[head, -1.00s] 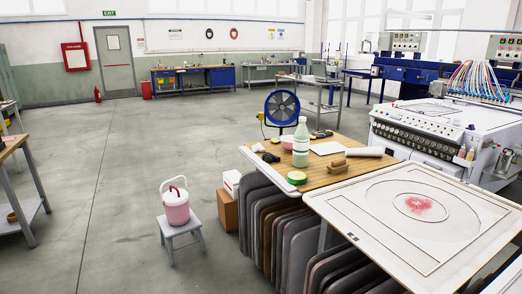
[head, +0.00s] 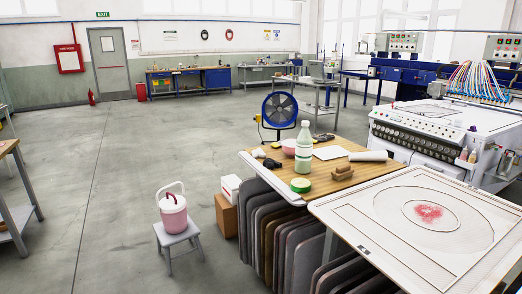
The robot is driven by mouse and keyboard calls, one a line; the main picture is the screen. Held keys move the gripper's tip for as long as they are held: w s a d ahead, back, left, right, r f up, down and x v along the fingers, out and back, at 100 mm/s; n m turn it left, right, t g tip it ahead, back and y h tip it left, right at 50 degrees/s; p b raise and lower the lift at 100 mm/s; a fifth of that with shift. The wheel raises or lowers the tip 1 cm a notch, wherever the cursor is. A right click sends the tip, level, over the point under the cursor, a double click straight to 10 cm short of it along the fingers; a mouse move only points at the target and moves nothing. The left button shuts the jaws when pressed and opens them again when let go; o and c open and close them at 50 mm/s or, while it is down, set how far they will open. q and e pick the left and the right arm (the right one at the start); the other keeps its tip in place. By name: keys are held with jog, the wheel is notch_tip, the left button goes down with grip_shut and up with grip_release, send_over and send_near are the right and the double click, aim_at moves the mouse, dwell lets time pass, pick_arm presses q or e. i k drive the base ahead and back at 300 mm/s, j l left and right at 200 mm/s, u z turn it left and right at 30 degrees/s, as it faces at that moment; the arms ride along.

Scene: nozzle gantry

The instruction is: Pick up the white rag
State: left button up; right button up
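A flat white piece (head: 331,152) lies on the wooden top of the bench, right of the green-and-white bottle (head: 303,148). It may be the white rag, but at this size I cannot tell cloth from paper. A white roll (head: 368,156) lies to its right, near the bench's right end. Neither of my grippers is in the head view.
The wooden bench top (head: 335,181) also holds a pink bowl (head: 289,147), a green round tub (head: 300,186) and a brown wooden block (head: 343,171). A stool (head: 177,238) with a pink-and-white bucket (head: 173,215) stands left. A blue fan (head: 280,108) stands behind. Open floor (head: 120,180) lies left.

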aim_at(259, 152)
jog(key=i+j+z, duration=0.15)
jog(key=i+j, duration=0.25)
jog(key=i+j+z, duration=0.15)
jog(key=i+j, duration=0.35)
jog(key=i+j+z, duration=0.15)
jog(key=i+j, duration=0.35)
jog(key=i+j+z, duration=0.15)
jog(key=i+j, duration=0.25)
jog(key=j, duration=0.2)
